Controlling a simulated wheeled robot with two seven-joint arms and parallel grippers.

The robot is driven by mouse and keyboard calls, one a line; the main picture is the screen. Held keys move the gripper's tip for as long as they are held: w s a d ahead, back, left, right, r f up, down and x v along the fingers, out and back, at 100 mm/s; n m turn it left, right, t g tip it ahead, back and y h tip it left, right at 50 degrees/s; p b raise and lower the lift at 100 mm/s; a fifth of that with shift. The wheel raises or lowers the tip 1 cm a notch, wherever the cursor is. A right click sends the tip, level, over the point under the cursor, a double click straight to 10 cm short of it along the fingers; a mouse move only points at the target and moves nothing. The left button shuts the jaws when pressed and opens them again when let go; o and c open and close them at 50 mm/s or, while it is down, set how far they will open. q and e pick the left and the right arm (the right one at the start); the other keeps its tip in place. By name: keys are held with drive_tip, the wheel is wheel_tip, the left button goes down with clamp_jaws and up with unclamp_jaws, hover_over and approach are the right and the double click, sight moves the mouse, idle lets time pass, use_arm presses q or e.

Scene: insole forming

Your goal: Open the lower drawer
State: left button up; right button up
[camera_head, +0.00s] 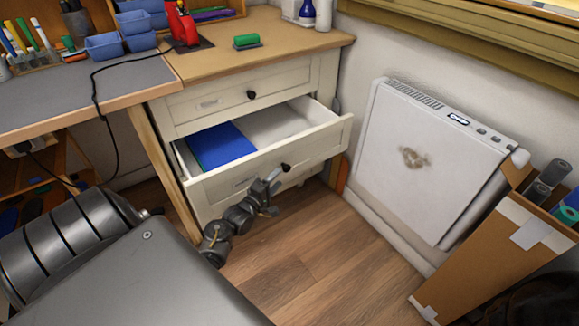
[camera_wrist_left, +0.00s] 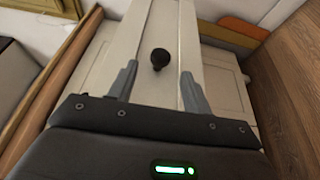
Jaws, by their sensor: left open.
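A white cabinet (camera_head: 303,75) has a shut upper drawer (camera_head: 215,101) with a dark knob. Below it, a drawer (camera_head: 225,184) is pulled out, with a blue item (camera_head: 218,145) inside and a dark knob (camera_head: 285,167) on its front. My left gripper (camera_head: 275,192) is open in front of that drawer's front, near its knob. In the left wrist view a dark knob (camera_wrist_left: 160,58) on a white front shows between the spread fingers, with space on both sides. The cabinet face below the open drawer is partly hidden by my arm. My right gripper is not seen.
A white radiator-like panel (camera_head: 425,160) stands against the wall at right. A cardboard box (camera_head: 500,255) with rolls is in front of it. The wooden floor (camera_head: 325,250) between is clear. The worktop (camera_head: 290,45) above holds a green-topped block and blue bins.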

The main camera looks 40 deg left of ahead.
use_arm(q)
drive_tip(key=w+a+b, duration=0.1)
drive_tip(key=w, duration=0.8)
drive_tip(key=shift+b, duration=0.3)
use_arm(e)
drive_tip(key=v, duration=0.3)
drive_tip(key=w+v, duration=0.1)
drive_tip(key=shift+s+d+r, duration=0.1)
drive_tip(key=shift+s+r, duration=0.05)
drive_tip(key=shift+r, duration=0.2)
use_arm(q)
clamp_jaws()
